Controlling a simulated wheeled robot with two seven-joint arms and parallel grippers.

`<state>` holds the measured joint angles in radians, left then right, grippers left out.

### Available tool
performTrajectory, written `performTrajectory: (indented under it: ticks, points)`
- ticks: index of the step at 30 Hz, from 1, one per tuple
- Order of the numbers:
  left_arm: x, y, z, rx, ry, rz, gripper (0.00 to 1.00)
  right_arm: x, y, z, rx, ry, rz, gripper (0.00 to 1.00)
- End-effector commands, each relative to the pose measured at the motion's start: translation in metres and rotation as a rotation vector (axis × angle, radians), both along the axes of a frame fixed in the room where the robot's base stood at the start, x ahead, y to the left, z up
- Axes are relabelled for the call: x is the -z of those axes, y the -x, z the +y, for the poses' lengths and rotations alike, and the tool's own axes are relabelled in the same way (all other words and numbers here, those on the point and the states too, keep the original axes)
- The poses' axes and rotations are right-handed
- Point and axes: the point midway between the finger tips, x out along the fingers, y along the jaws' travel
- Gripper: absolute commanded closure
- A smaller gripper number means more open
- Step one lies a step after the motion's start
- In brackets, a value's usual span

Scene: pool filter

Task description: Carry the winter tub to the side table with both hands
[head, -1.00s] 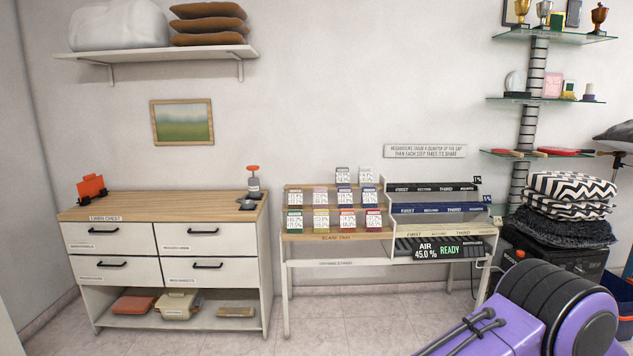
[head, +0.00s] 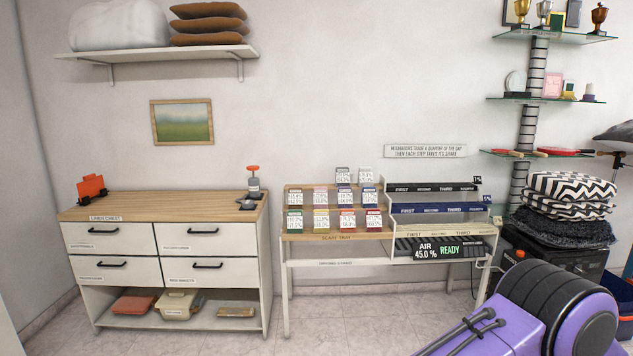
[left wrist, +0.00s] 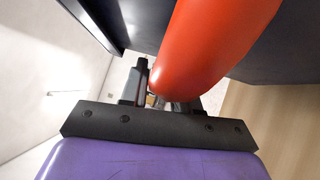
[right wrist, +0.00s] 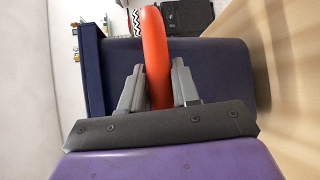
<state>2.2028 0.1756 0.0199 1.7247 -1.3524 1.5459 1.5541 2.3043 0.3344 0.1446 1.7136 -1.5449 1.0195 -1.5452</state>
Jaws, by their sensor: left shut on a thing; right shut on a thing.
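The winter tub shows as a dark navy body in the right wrist view (right wrist: 225,65) and in the left wrist view (left wrist: 280,45). One orange handle (left wrist: 205,45) lies between the fingers of my left gripper (left wrist: 165,95), which is shut on it and partly hidden behind it. My right gripper (right wrist: 159,88) is shut on another orange handle (right wrist: 157,55), with a grey finger on each side. Neither gripper shows in the head view. I cannot tell whether the tub rests on anything.
A wooden surface (right wrist: 285,80) runs close beside the tub. In the head view are a drawer chest (head: 165,272), a stepped stand of cards (head: 335,237), and a glass-shelf tower (head: 535,98) above stacked zigzag cushions (head: 570,187). Tiled floor (head: 345,325) is clear in front.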

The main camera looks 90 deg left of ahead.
Motion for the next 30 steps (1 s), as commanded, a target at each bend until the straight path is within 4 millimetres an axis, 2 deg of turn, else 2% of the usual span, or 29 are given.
performTrajectory:
  ticks: [30]
  points:
    - [0.0046,-0.0002,-0.0008,0.002,0.001,-0.003,1.00,0.0009,-0.0003,0.0009,-0.001,-0.002,-0.002,1.00]
